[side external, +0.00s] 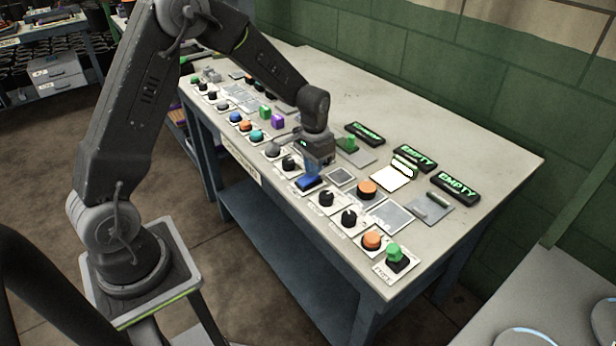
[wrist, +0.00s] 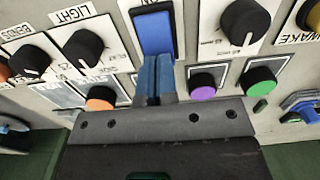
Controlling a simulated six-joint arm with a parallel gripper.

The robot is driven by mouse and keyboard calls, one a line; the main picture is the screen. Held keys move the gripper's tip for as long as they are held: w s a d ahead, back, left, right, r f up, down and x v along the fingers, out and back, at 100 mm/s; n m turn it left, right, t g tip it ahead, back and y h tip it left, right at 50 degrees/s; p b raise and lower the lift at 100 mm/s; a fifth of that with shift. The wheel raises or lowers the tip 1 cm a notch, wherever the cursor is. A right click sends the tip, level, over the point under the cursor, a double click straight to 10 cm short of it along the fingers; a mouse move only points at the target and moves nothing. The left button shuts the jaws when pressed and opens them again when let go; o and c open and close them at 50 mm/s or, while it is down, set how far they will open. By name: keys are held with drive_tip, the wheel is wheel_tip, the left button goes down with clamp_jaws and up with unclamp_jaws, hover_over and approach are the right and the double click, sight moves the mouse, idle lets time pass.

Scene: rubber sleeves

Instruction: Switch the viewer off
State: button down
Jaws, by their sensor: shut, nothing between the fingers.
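A blue rocker switch (side external: 308,183) sits on a white plate in the front row of the bench. In the wrist view the blue rocker (wrist: 155,32) is just beyond my fingertips; its label is cut off at the top, so I cannot read whether it belongs to the viewer. My gripper (side external: 312,168) is shut and empty, pointing down over the rocker. In the wrist view the closed fingers (wrist: 153,72) reach its near edge; I cannot tell whether they touch it. A bright white panel (side external: 389,179) is lit behind the row.
Black knobs (side external: 326,198) stand close to the rocker, one marked LIGHT (wrist: 84,48). Orange (wrist: 101,98), purple (wrist: 203,87) and green (wrist: 259,80) buttons are nearby. Black displays with green text (side external: 415,157) stand behind. The bench's back area (side external: 400,110) is clear.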

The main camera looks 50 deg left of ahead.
drive_tip(key=shift+f, duration=0.35)
drive_tip(key=shift+r, duration=3.55)
drive_tip(key=s+d+r+t, duration=0.2)
drive_tip(key=s+d+r, duration=0.2)
drive_tip(key=s+r, duration=0.3)
drive_tip(key=s+d+r+t, duration=0.3)
drive_tip(key=s+r, duration=0.4)
drive_tip(key=s, duration=0.9)
drive_tip(key=shift+d+r+t, duration=0.2)
drive_tip(key=shift+d+t, duration=0.1)
drive_tip(key=shift+d, duration=0.4)
